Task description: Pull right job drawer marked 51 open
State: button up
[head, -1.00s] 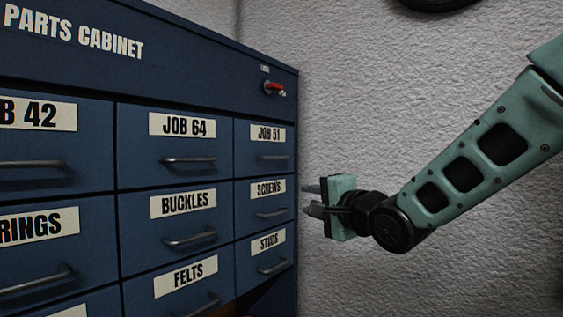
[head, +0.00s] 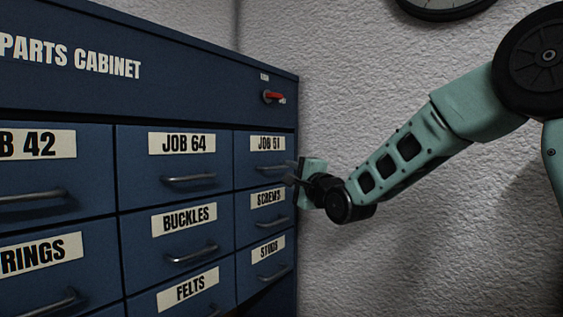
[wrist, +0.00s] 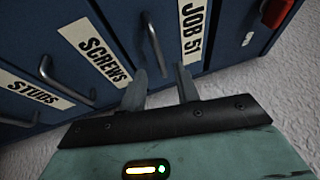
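The JOB 51 drawer (head: 243,173) is at the top right of the blue cabinet, and its front looks flush with the drawers around it. Its label also shows in the wrist view (wrist: 194,32). Its metal bar handle (head: 268,167) is just left of my gripper (head: 291,172). In the wrist view my gripper (wrist: 161,80) is open, with its two fingers apart. The handle (wrist: 156,48) lies ahead of the fingertips, roughly in line with the gap between them. I cannot tell whether a finger touches it.
The SCREWS drawer (head: 243,213) sits directly below, and JOB 64 (head: 135,182) is to the left. A red latch (head: 272,97) sits above JOB 51. The white wall (head: 400,260) is close on the right, with a clock (head: 440,8) above.

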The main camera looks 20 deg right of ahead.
aim_at(279, 168)
jog(key=shift+p+x, duration=0.85)
jog(key=shift+x, duration=1.5)
grip_shut()
